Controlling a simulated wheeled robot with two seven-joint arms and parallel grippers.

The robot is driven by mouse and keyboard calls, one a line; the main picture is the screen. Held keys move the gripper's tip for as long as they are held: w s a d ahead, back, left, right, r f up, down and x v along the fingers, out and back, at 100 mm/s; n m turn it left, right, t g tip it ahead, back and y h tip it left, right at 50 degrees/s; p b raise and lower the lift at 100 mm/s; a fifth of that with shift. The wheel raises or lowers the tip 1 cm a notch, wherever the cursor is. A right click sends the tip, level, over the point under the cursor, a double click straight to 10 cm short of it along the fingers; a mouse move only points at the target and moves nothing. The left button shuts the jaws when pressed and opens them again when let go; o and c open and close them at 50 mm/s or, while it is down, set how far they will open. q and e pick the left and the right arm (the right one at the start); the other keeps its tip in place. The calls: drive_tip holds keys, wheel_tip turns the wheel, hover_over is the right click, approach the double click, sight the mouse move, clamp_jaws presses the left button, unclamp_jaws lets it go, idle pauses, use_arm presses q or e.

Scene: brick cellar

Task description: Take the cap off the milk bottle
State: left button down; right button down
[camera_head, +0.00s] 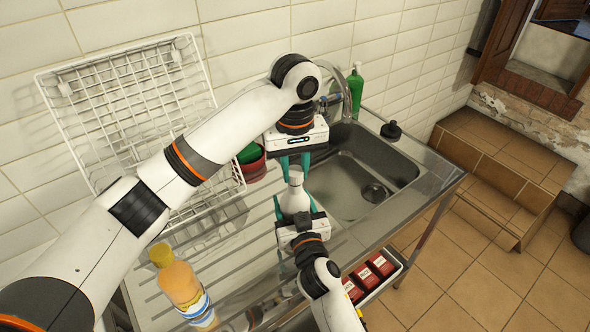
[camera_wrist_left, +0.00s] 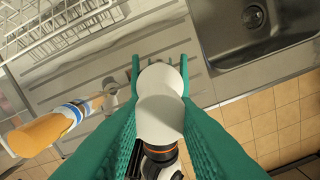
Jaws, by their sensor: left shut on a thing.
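The white milk bottle (camera_head: 294,203) is in the middle of the head view, above the metal drainboard, with its pale cap (camera_head: 296,176) at its top. My left gripper (camera_head: 294,168) comes from above, its green fingers on both sides of the cap and shut on it. In the left wrist view the round white cap (camera_wrist_left: 160,78) lies between the fingertips, with the bottle (camera_wrist_left: 160,115) beyond it. My right gripper (camera_head: 296,208) comes from below, its fingers on both sides of the bottle's body. I cannot tell whether the cap is loosened.
An orange bottle (camera_head: 178,281) with a yellow cap is at the lower left. A white wire dish rack (camera_head: 215,190) is behind, with a red pot (camera_head: 253,170) beside it. The sink (camera_head: 408,172) is at right, with a green bottle (camera_head: 355,88) behind. Red boxes (camera_head: 381,265) are below.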

sight(295, 171)
use_arm(q)
drive_tip(key=shift+r, duration=0.3)
drive_tip(key=shift+r, duration=0.1)
drive_tip(key=shift+r, duration=1.9)
use_arm(e)
drive_tip(key=shift+c, duration=1.6)
unclamp_jaws()
drive_tip(key=shift+s, duration=0.1)
